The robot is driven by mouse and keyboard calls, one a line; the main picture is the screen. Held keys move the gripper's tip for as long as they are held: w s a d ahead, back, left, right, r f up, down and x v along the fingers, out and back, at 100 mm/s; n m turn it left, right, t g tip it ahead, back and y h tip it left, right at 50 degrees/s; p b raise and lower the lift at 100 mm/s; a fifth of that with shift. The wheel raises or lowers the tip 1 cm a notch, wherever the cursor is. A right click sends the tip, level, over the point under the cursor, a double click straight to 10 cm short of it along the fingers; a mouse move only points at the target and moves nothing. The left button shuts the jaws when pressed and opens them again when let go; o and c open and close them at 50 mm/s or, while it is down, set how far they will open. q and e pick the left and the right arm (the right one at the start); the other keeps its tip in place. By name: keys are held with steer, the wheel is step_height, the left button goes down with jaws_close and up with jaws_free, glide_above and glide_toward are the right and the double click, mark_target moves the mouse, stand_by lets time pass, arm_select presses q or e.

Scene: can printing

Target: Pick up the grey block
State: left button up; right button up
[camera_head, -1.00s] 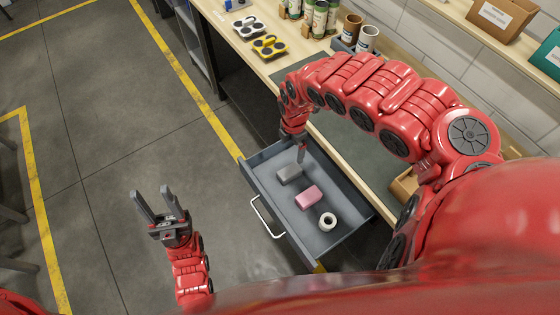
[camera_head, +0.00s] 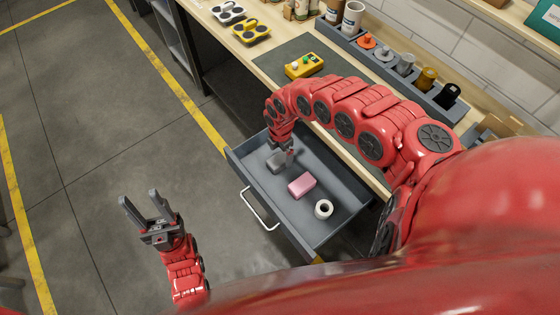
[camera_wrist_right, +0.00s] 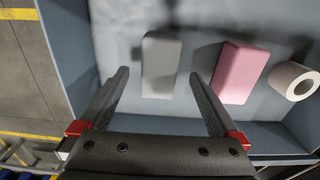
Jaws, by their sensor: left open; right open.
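The grey block (camera_head: 277,161) lies in the open drawer (camera_head: 322,226), near its left end. In the right wrist view the grey block (camera_wrist_right: 160,66) lies just ahead of the fingertips, between their two lines. My right gripper (camera_head: 287,158) is over the drawer at the grey block and partly hides it. In its wrist view the right gripper (camera_wrist_right: 158,76) is open, with nothing between its fingers. My left gripper (camera_head: 140,207) is open and empty over the floor, left of the drawer.
A pink block (camera_head: 302,185) lies beside the grey block, and a white roll (camera_head: 323,209) lies beyond it. The drawer walls surround them. On the workbench are a yellow device (camera_head: 304,65) and a rack of several items (camera_head: 405,65).

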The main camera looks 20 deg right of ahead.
mark_target(280, 158)
steer(key=f, duration=0.3)
steer(key=shift+a+f, duration=0.2)
steer(key=shift+d+f, duration=0.15)
steer(key=shift+f, duration=0.15)
steer(key=c, duration=1.4)
